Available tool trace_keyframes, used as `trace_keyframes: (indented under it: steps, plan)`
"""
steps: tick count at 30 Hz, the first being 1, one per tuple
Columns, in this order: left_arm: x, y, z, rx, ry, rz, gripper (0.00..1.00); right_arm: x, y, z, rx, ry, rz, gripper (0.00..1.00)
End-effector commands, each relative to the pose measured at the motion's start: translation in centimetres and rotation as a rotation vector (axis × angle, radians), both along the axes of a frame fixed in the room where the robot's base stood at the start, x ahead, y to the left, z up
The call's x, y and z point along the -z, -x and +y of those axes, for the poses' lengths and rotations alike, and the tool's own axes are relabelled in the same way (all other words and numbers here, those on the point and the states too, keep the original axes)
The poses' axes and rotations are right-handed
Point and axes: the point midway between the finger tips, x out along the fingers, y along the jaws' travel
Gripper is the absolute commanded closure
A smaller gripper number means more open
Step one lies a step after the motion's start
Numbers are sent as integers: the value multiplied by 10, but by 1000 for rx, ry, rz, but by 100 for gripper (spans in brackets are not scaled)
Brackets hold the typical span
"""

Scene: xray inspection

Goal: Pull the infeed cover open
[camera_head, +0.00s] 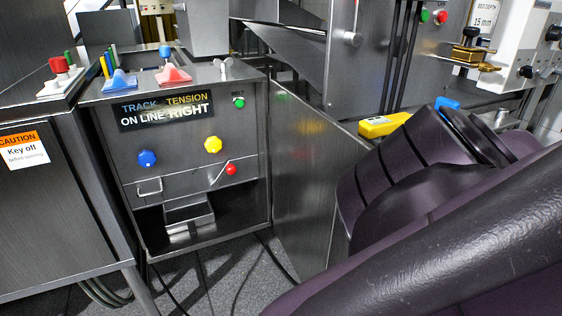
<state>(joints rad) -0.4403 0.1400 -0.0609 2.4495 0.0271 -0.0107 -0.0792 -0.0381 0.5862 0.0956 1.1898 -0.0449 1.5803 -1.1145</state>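I cannot tell for certain which part is the infeed cover. A grey metal panel (312,175) stands swung out at the right side of the grey cabinet (190,135), reaching toward my arm. A slanted dark metal plate (283,50) sits above and behind it. My dark purple right arm (440,220) fills the lower right and hides part of the panel's right end. Neither gripper's fingers show, so any contact is hidden.
The cabinet front has a blue knob (147,158), a yellow knob (213,144), a red ball lever (231,169) and an open lower bay. A yellow block (384,124) lies beside my arm. A cabinet with a caution label (24,150) stands left. Cables cross the floor.

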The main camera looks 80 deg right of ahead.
Motion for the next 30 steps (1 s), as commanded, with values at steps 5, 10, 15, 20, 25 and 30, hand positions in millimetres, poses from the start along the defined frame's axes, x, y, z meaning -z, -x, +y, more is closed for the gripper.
trace_keyframes:
  steps: [5,10,15,20,25,30]
  plan:
    - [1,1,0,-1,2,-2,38,-1,1,-5,-7,2,-1,100]
    - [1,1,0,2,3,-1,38,-1,1,-5,-8,2,-2,100]
    - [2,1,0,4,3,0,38,-1,1,-5,-7,1,-2,100]
    - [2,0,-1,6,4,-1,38,-1,1,-5,-8,2,-2,66]
    - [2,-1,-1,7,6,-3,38,0,2,-4,-8,1,-2,63]
    - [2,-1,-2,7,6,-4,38,0,3,-5,-8,0,0,63]
